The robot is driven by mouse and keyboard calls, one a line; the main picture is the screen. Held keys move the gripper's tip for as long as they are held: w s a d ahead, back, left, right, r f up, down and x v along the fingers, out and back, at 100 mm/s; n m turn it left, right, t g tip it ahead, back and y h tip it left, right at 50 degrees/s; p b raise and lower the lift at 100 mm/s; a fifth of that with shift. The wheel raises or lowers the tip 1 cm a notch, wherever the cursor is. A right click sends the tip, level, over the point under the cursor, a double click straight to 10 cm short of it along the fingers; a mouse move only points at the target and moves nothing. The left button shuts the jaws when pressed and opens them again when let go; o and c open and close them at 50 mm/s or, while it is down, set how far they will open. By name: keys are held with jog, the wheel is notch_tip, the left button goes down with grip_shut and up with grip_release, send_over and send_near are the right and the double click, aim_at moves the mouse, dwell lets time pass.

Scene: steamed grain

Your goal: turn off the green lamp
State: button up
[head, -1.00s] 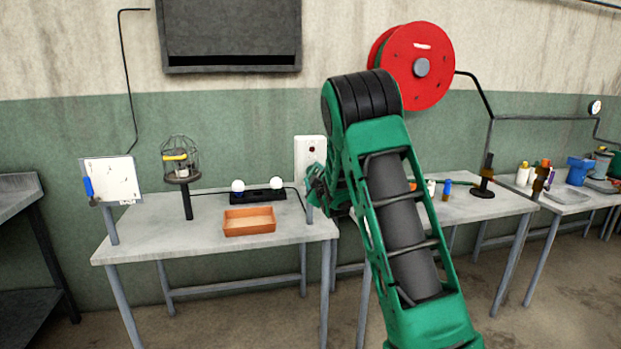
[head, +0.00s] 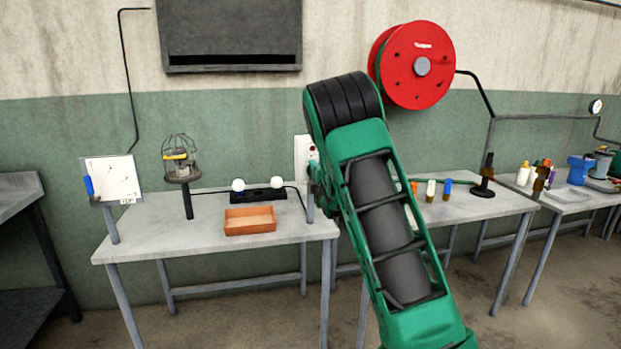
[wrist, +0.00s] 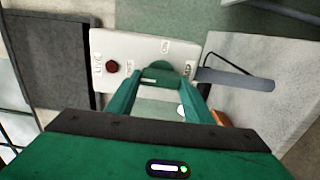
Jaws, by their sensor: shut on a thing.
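My gripper (wrist: 166,76) reaches to the panel right of the red button. Its green fingers close on a rounded green knob (wrist: 163,68), hard to tell apart from the fingertips. Two white bulbs, left (head: 238,185) and right (head: 277,182), sit on a black base (head: 258,196) on the table. Neither bulb looks green. In the head view my arm mostly hides my gripper.
An orange tray (head: 250,222) lies on the grey table (head: 150,240). A red reel (head: 415,60) hangs on the wall. Bottles and a black stand (head: 484,180) are right.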

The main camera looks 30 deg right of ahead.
jog(key=shift+w+a+f, duration=0.1)
jog(key=shift+a+f, duration=0.1)
jog(key=shift+a, duration=0.25)
jog(key=o, duration=1)
jog(key=shift+o, duration=0.2)
jog(key=shift+d, duration=0.2)
jog(key=shift+r, duration=0.1)
jog(key=v, duration=1)
jog(key=shift+s+a, duration=0.15)
jog(key=shift+s, duration=0.2)
